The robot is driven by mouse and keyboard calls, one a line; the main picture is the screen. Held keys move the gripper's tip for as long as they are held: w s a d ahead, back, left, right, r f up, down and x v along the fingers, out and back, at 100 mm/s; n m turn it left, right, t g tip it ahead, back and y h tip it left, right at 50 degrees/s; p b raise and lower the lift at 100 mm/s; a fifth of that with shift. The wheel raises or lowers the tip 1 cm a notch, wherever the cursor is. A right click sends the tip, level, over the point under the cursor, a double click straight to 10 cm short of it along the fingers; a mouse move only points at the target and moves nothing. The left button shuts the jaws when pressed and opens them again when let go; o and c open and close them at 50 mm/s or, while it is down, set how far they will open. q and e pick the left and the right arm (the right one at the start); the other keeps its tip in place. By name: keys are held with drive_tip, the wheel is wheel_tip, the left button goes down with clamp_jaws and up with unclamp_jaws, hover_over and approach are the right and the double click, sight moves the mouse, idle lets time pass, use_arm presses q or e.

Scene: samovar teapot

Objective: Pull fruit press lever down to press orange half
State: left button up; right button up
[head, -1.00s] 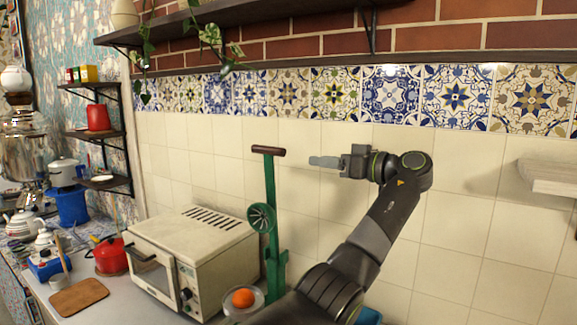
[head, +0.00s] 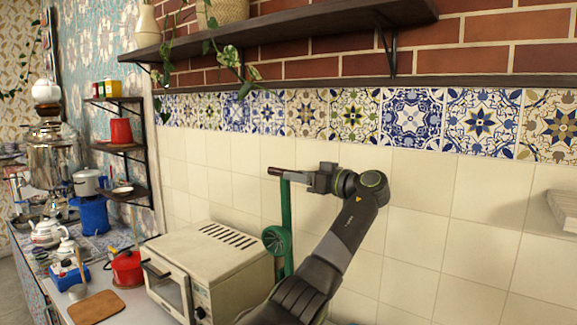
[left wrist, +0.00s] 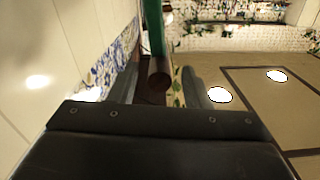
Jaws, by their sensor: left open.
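The green fruit press (head: 287,215) stands beside the oven, with its round green pressing cone (head: 277,240) partway down. Its lever is upright and ends in a brown crosswise handle (head: 274,171). My left gripper (head: 297,179) is at the handle, its fingers overlapping the handle's right part. In the left wrist view the brown handle (left wrist: 158,78) lies end-on between the two spread fingers, with the green lever (left wrist: 152,28) behind it. The left gripper is open; contact cannot be told. The orange half and the press's lower part are hidden behind my left arm. My right gripper is not in view.
A cream toaster oven (head: 208,262) stands just left of the press. A red pot (head: 127,268) and a wooden board (head: 96,306) are farther left. A dark shelf (head: 300,32) with plants hangs above. The tiled wall is close behind the press.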

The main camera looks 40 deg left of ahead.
use_arm(q)
drive_tip(key=shift+s+a+p, duration=0.15)
drive_tip(key=shift+a+p, duration=0.4)
drive_tip(key=shift+a, duration=1.4)
drive_tip(key=shift+d, duration=0.1)
clamp_jaws()
